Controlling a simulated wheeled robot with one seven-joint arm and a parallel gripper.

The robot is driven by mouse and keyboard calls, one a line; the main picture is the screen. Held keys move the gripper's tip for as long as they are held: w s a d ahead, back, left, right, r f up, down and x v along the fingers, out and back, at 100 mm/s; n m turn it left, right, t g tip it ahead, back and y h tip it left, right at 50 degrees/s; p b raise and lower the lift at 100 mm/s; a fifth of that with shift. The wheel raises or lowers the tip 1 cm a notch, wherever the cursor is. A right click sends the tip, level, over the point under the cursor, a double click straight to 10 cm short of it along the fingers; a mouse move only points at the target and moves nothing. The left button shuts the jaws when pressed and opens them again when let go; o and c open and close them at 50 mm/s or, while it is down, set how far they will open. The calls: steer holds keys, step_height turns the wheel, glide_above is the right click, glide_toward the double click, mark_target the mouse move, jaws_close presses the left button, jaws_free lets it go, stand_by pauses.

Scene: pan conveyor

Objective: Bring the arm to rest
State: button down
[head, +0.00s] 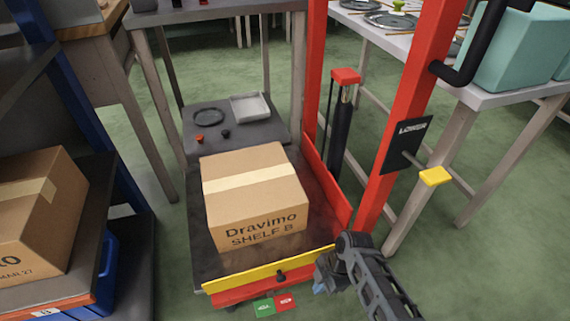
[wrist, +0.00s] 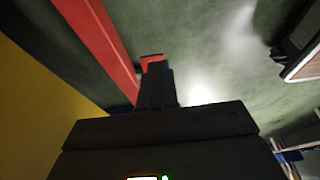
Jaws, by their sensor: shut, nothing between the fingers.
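My arm reaches in from the lower right of the head view. My gripper (head: 321,284) is at its end, beside the front right corner of the red lift's platform, low and tilted down. In the wrist view my gripper (wrist: 153,64) is shut and empty, its fingers together in front of the dark gripper body. It appears near a red post and a yellow surface there; whether it touches them cannot be told.
A cardboard box marked "Dravimo SHELF B" (head: 255,197) sits on the platform, with a yellow front edge (head: 270,273). A red mast (head: 408,110) and table legs stand right. Another box (head: 38,215) is left.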

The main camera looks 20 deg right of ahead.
steer(key=s+d+m+t+h, duration=0.2)
steer(key=s+m+t, duration=0.3)
steer(key=s, duration=0.7)
steer(key=s+r+m+t+h, duration=0.2)
steer(key=s+r+m+t, duration=0.45)
steer(key=s+r, duration=0.7)
steer(key=s+r+m+t+p, duration=0.1)
steer(key=r+p, duration=1.1)
steer(key=r, duration=1.3)
steer(key=s+r+m+t+p, duration=0.2)
steer(key=r+m+p, duration=0.3)
steer(key=r, duration=2)
steer(key=s+p, duration=0.1)
steer(key=p, duration=0.5)
steer(key=shift+s+a+m+p, duration=0.2)
steer(key=shift+s+m+p, duration=0.15)
steer(key=shift+p, duration=0.05)
